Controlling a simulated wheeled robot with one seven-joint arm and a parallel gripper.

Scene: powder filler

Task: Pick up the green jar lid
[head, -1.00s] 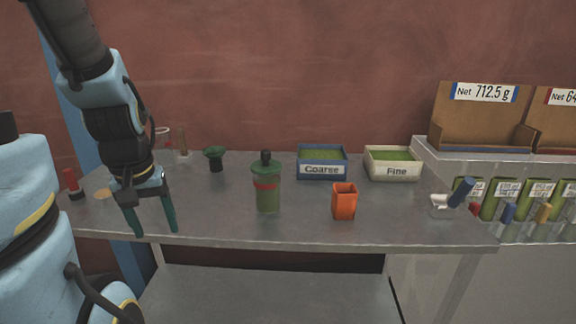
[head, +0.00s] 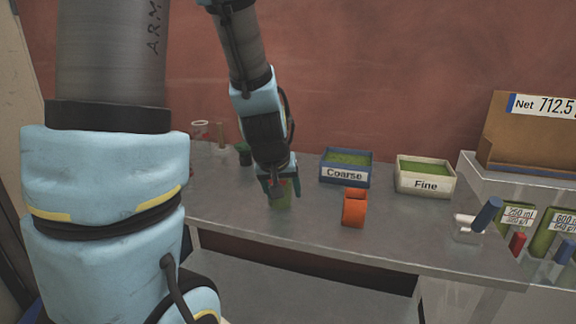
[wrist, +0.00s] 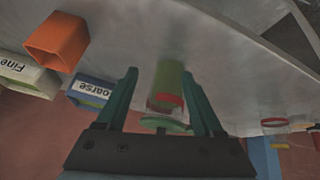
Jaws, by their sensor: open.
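The green jar (head: 284,199) stands upright on the grey table, partly hidden behind my gripper (head: 281,188) in the head view. Its green lid (wrist: 165,125), with a dark knob, shows in the upside-down wrist view. There the jar body (wrist: 170,82) has a red band and lies between the two teal fingers of my gripper (wrist: 160,80). The fingers are spread on either side of jar and lid with gaps visible; nothing is held. In the head view the lid is mostly hidden by my gripper.
An orange cup (head: 354,207) stands to the right of the jar. Behind it are the Coarse tray (head: 345,175) and the Fine tray (head: 425,184). A dark green item (head: 243,153) and a clear glass (head: 200,131) stand behind on the left. The table front is clear.

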